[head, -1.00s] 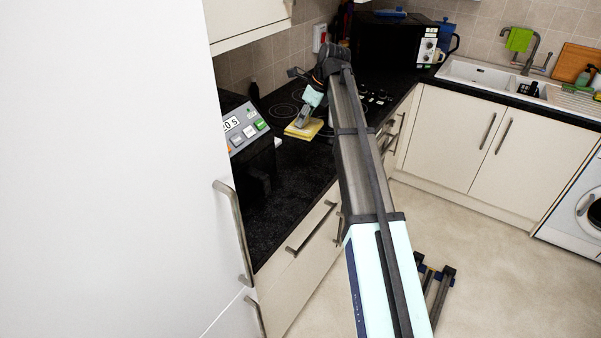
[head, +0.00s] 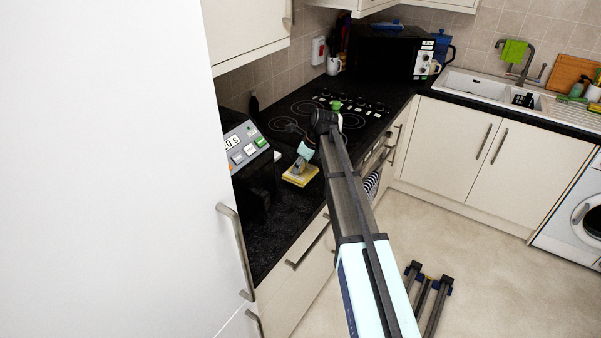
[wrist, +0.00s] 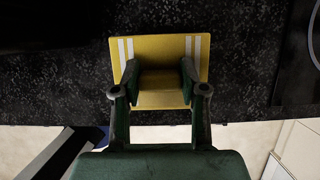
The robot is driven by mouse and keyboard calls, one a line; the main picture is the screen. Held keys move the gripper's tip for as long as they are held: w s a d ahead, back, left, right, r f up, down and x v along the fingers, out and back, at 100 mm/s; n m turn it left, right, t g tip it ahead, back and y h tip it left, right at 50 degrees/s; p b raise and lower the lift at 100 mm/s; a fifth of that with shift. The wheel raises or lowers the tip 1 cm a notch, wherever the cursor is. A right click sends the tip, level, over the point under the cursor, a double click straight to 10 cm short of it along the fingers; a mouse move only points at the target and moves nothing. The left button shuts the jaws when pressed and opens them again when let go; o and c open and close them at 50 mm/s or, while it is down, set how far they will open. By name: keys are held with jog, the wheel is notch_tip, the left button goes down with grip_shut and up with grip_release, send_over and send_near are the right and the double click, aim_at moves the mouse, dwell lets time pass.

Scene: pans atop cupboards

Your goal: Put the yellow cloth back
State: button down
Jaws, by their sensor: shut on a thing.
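The yellow cloth (head: 300,178) is a flat, folded rectangle over the black counter, left of the hob in the head view. In the wrist view the yellow cloth (wrist: 160,48) shows white stripes near both ends. My gripper (head: 301,166) points down at it. In the wrist view the fingers of my gripper (wrist: 160,82) are shut on the cloth, which reaches out beyond them on both sides. Whether the cloth touches the counter or hangs just above it, I cannot tell.
A grey-fronted appliance (head: 245,150) with buttons stands close left of the cloth. The black hob (head: 320,118) lies behind, with a black microwave (head: 385,52) beyond. A tall white door (head: 110,170) fills the left. A green cloth (head: 514,50) hangs on the tap.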

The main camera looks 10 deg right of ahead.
aim_at(303, 172)
jog(key=shift+f+p, duration=0.55)
jog(key=shift+f, duration=1.8)
jog(key=shift+f, duration=0.15)
jog(key=c, duration=0.6)
grip_release()
jog(key=shift+c, duration=0.2)
jog(key=b+v, duration=0.3)
jog(key=v, duration=0.9)
jog(key=shift+a, duration=0.1)
